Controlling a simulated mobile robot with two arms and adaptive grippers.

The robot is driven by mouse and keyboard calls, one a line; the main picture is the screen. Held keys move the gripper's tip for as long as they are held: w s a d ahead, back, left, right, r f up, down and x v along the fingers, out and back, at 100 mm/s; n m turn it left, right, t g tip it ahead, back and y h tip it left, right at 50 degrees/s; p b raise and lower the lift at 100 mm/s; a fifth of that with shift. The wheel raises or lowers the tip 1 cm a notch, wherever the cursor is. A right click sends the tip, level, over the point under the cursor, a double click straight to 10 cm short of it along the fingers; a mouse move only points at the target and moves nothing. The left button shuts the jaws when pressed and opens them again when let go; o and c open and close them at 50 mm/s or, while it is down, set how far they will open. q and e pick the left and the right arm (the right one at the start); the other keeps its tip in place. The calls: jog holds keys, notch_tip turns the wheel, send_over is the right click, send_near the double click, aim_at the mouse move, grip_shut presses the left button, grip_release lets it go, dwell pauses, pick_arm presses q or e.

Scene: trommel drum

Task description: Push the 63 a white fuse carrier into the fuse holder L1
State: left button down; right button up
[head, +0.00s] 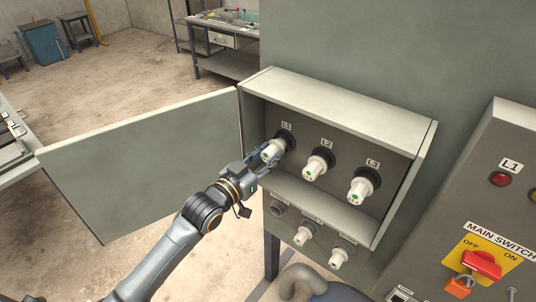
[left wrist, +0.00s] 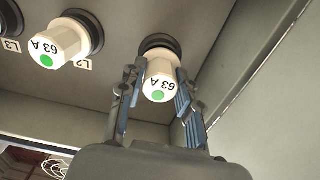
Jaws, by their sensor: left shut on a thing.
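The white 63 A fuse carrier (head: 272,150) with a green dot is at the black fuse holder L1 (head: 286,138), on the left of the upper row. My left gripper (head: 267,160) is shut on this carrier, one finger on each side. In the left wrist view the carrier (left wrist: 160,80) sits between the fingers, its inner end at the black ring of holder L1 (left wrist: 160,42). I cannot tell how deep it sits. My right gripper is not in view.
White carriers sit in holders L2 (head: 316,166) and L3 (head: 362,190). A lower row holds two more white carriers (head: 303,235). The open cabinet door (head: 140,160) stands left of my arm. A side wall (left wrist: 250,70) is close to the gripper.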

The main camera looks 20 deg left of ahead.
pick_arm(q)
jog(key=shift+w+d, duration=0.15)
jog(key=shift+w, duration=0.25)
jog(key=c, duration=0.8)
grip_release()
jog(key=shift+c, duration=0.2)
jog(key=shift+s, duration=0.1)
jog(key=v, duration=1.2)
